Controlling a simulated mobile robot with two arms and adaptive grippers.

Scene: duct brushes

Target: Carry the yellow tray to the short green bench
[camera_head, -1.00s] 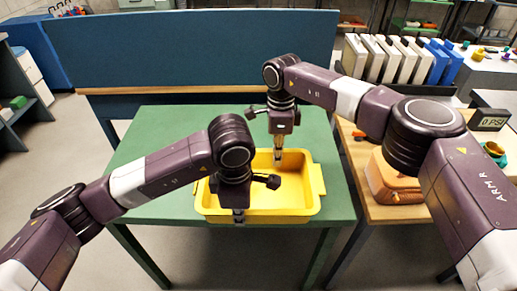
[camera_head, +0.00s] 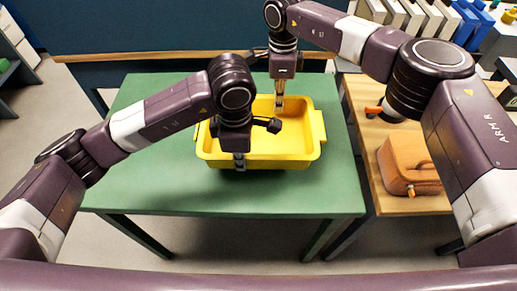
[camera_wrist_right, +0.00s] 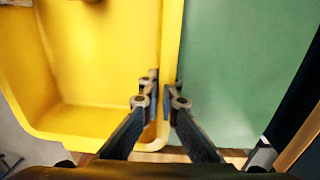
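The yellow tray (camera_head: 290,157) is empty and level, over the green bench (camera_head: 170,185). I cannot tell whether it touches the bench top. My left gripper (camera_head: 240,160) is at the tray's front wall, left of its middle, shut on the rim; the fingertips are partly hidden. My right gripper (camera_head: 279,103) is at the far wall. In the right wrist view, my right gripper (camera_wrist_right: 162,93) has one finger inside and one outside the tray's rim (camera_wrist_right: 170,50), closed on it. Green bench top (camera_wrist_right: 225,70) shows beside the tray there.
A blue panel with a wooden ledge (camera_head: 190,55) stands behind the bench. A wooden table (camera_head: 400,205) on the right holds a brown case (camera_head: 408,163) and an orange-handled item (camera_head: 374,110). Bare green top lies left of and in front of the tray.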

